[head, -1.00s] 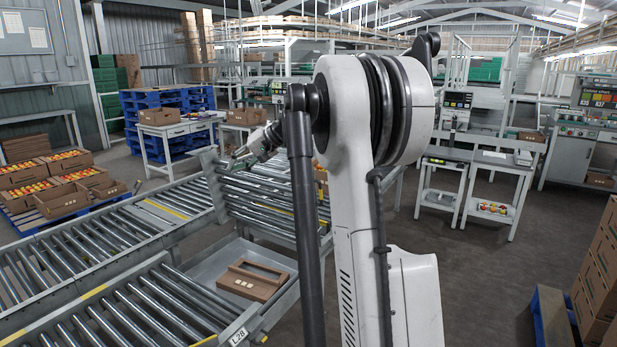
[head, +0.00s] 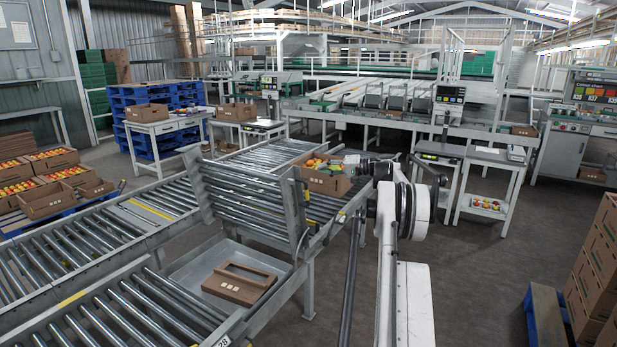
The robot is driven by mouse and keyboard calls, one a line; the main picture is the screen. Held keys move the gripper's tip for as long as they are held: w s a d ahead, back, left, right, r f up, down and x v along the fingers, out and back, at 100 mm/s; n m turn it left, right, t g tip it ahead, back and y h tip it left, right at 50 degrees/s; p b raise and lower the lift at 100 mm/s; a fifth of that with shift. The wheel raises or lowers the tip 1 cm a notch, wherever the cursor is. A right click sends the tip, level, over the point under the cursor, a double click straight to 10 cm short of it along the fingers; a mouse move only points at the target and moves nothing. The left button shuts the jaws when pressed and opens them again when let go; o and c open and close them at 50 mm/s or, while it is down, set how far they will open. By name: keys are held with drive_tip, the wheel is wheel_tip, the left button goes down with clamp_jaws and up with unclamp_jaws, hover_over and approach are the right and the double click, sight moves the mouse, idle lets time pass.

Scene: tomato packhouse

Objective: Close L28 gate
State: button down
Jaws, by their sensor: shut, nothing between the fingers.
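The gate, a grey roller section (head: 250,204), stands raised and tilted across the gap in the conveyor line. Its side post (head: 294,212) shows on the right. The L28 label (head: 222,342) is on the end of the near conveyor, partly cut off by the bottom edge. My gripper (head: 350,160) is small in the view, beyond and right of the gate's upper right corner. It is shut and empty, apart from the gate and close to a carton of produce (head: 328,184); I cannot tell whether it touches the carton.
The carton stands on the conveyor behind the gate. Near rollers (head: 130,315) and left rollers (head: 60,245) are bare. Stacked cartons (head: 600,255) stand at right; the floor between is open.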

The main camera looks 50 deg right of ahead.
sight(298, 177)
drive_tip(key=s+d+f, duration=0.2)
drive_tip(key=d, duration=0.2)
drive_tip(key=shift+t, duration=0.3)
drive_tip(key=shift+w+a+f+b, duration=0.25)
drive_tip(key=shift+w+a+f, duration=0.1)
drive_tip(key=shift+w+a, duration=1)
drive_tip(key=shift+w+a+f+b, duration=0.25)
drive_tip(key=shift+w+a+f, duration=0.05)
drive_tip(key=shift+w+a, duration=1)
drive_tip(key=shift+w+a+f+b, duration=0.25)
drive_tip(key=shift+w+a+f, duration=0.1)
drive_tip(key=shift+w+a, duration=1)
